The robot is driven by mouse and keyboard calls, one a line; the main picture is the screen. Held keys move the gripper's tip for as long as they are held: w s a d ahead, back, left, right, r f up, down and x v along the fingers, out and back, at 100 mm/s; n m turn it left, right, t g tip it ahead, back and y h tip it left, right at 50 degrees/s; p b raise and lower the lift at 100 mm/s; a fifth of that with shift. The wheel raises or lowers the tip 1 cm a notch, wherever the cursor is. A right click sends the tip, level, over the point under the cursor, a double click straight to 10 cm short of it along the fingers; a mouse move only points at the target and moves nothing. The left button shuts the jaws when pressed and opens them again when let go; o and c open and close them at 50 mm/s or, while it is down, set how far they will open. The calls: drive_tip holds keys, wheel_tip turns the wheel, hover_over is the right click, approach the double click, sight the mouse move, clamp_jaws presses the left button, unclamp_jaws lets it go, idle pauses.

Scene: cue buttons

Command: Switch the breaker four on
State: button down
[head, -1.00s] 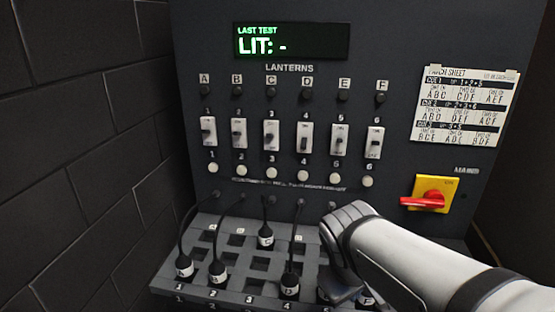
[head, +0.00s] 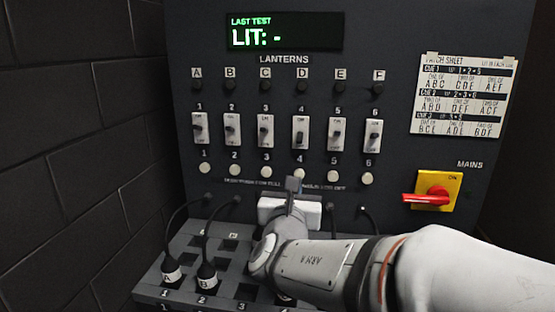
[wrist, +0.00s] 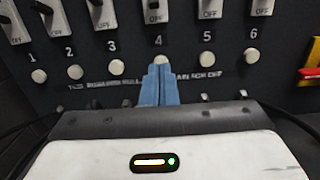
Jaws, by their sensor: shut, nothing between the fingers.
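Breaker four (head: 301,133) is the fourth white switch plate in the row under the lantern letters. Its dark lever looks low on the plate, but its exact position is hard to tell. In the wrist view, only the lower part of breaker four (wrist: 157,14) shows, with OFF printed below the lever. My gripper (head: 292,181) is shut and empty, below the plate near the round white button four. In the wrist view, the blue fingertips of my gripper (wrist: 158,68) overlap the lower part of button four (wrist: 161,61). Whether they touch it cannot be told.
Neighbouring breakers three (head: 265,131) and five (head: 335,134) flank it closely. A patch bay (head: 150,291) with cabled plugs (head: 172,274) lies below, partly hidden by my arm. A red mains handle (head: 426,199) is at right. The display (head: 286,33) reads LIT: -.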

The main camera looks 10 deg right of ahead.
sight(300, 138)
drive_tip(key=shift+a, duration=0.1)
drive_tip(key=shift+w, duration=0.2)
drive_tip(key=p+x, duration=0.1)
drive_tip(key=x, duration=0.8)
drive_tip(key=shift+r, duration=0.1)
drive_tip(key=r, duration=0.1)
drive_tip(key=r+p, duration=0.1)
drive_tip(key=r, duration=0.1)
drive_tip(key=shift+s+a, duration=0.15)
drive_tip(key=shift+s, duration=0.2)
drive_tip(key=shift+s+r+p, duration=0.1)
drive_tip(key=shift+r+p, duration=0.2)
